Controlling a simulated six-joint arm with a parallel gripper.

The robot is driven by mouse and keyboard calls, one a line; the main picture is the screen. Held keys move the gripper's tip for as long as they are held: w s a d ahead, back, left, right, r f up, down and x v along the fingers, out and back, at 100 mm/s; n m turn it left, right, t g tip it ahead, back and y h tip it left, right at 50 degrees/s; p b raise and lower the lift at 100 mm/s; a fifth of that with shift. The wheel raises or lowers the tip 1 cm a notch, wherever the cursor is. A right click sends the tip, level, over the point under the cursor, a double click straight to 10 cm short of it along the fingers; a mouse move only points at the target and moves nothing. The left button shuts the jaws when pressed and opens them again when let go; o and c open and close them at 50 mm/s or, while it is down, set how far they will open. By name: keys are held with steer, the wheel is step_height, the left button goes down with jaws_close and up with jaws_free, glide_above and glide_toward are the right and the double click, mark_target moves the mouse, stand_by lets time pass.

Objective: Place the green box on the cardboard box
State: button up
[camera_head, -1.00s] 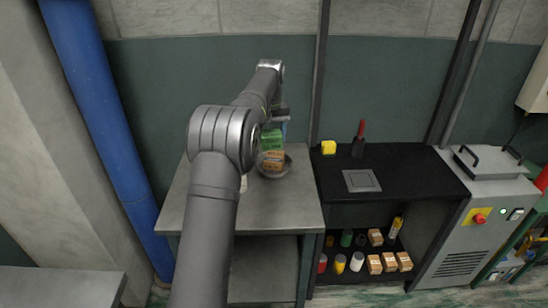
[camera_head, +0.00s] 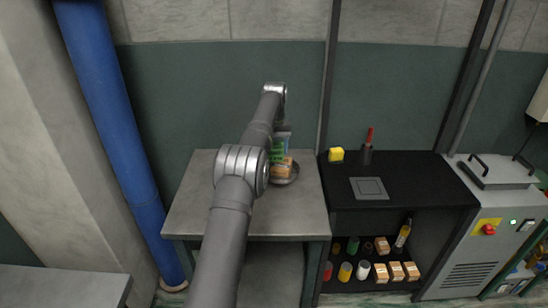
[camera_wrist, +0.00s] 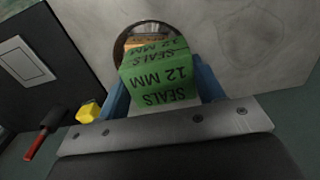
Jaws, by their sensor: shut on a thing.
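The green box (camera_wrist: 162,84), printed "SEALS 12 MM", is between the blue fingers of my gripper (camera_wrist: 163,95) in the wrist view. My gripper is shut on it. In the head view the green box (camera_head: 277,150) shows just above the cardboard box (camera_head: 282,167), which sits in a round metal bowl (camera_head: 289,179) on the grey table. In the wrist view only an orange-brown edge of the cardboard box (camera_wrist: 133,45) shows past the green box. I cannot tell whether the two boxes touch.
The grey table (camera_head: 215,215) is otherwise clear. To its right, a black bench (camera_head: 420,185) holds a yellow block (camera_head: 336,154) and a red-handled tool (camera_head: 367,148). Its lower shelf holds several jars and small boxes. A grey machine (camera_head: 485,240) stands at the far right.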

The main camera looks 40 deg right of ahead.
mark_target(274, 157)
steer(key=shift+w+f, duration=0.1)
steer(key=shift+f, duration=1.95)
steer(key=shift+f, duration=0.2)
steer(key=o, duration=1)
steer(key=shift+c, duration=0.2)
steer(key=shift+r, duration=0.1)
steer(key=shift+r, duration=3.85)
steer(key=shift+f, duration=0.15)
steer(key=shift+f, duration=1.6)
